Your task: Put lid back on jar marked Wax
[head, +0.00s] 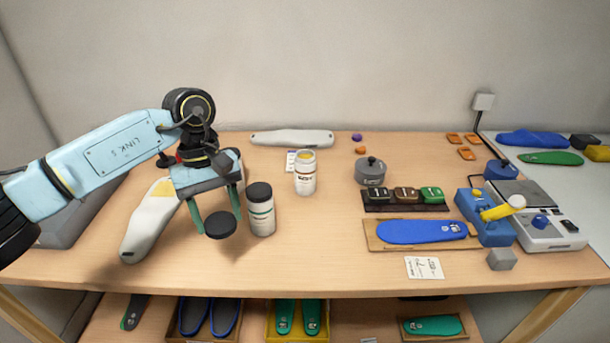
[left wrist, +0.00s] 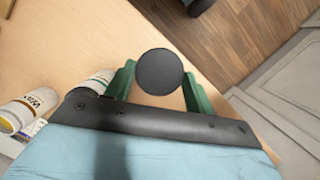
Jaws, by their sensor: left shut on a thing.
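My left gripper (head: 219,213) is shut on a round black lid (head: 220,223), held above the table near its front left. The lid also shows between the green fingers in the left wrist view (left wrist: 160,72). An open white jar (head: 305,176) with yellow contents stands upright behind and to the right of the lid. In the left wrist view, the label of this jar (left wrist: 34,106) appears to read Wax. A second white jar (head: 261,214) with a dark lid on it stands just right of the held lid; part of it shows in the left wrist view (left wrist: 94,84). My right gripper is out of view.
A white insole form (head: 150,222) lies left of my gripper, another (head: 291,138) at the back. A grey lidded pot (head: 370,172), a dark rack (head: 390,207) and a blue insole on a board (head: 372,244) are to the right. The front middle of the table is clear.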

